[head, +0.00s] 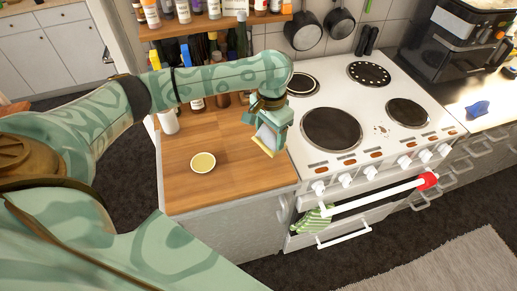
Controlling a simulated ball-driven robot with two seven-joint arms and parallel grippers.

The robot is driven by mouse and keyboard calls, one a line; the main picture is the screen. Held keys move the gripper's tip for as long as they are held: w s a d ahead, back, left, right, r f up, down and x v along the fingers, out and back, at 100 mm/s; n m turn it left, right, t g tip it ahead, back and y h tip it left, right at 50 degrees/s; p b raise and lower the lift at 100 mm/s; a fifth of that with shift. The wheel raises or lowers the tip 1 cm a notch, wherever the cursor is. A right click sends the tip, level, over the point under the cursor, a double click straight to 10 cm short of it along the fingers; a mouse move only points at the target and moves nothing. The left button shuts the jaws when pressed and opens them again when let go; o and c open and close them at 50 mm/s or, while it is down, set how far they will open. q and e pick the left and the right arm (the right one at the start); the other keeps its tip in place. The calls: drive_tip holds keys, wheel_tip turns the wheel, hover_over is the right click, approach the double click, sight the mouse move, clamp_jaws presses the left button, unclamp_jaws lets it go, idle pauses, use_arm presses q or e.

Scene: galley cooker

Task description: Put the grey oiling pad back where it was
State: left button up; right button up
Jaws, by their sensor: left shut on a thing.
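My left gripper (268,140) hangs over the right part of the wooden counter, beside the cooker's left edge. It is shut on the grey oiling pad (267,134), which shows as a pale grey piece between the fingers, with a yellowish edge below it. The fingers hide part of the pad. I cannot tell whether its lower edge touches the counter. A small round dish (203,162) with pale yellow contents sits on the counter to the left of the gripper. My right gripper is not in view.
The white cooker (363,128) with dark hotplates stands right of the wooden counter (236,182). Bottles stand behind the counter, below a bottle shelf (205,27). A green striped cloth (313,219) hangs at the oven front. A blue item (477,108) lies on the right counter.

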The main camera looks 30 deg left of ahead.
sight(260, 137)
use_arm(q)
drive_tip(key=a+f, duration=0.1)
drive_tip(key=a+f+b, duration=0.1)
drive_tip(key=f, duration=0.1)
drive_tip(key=shift+s, duration=0.2)
drive_tip(key=shift+s+a+f, duration=0.1)
drive_tip(key=shift+a+f, duration=0.3)
drive_tip(key=f, duration=0.1)
drive_tip(key=f+b, duration=0.2)
drive_tip(key=shift+s+a+f, duration=0.1)
drive_tip(key=shift+a+f, duration=0.15)
drive_tip(key=shift+f, duration=0.15)
drive_tip(key=shift+r, duration=0.15)
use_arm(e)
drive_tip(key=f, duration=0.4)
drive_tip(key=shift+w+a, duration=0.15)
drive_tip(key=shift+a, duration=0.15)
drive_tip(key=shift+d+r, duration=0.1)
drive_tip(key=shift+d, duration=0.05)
use_arm(q)
drive_tip(key=o, duration=0.9)
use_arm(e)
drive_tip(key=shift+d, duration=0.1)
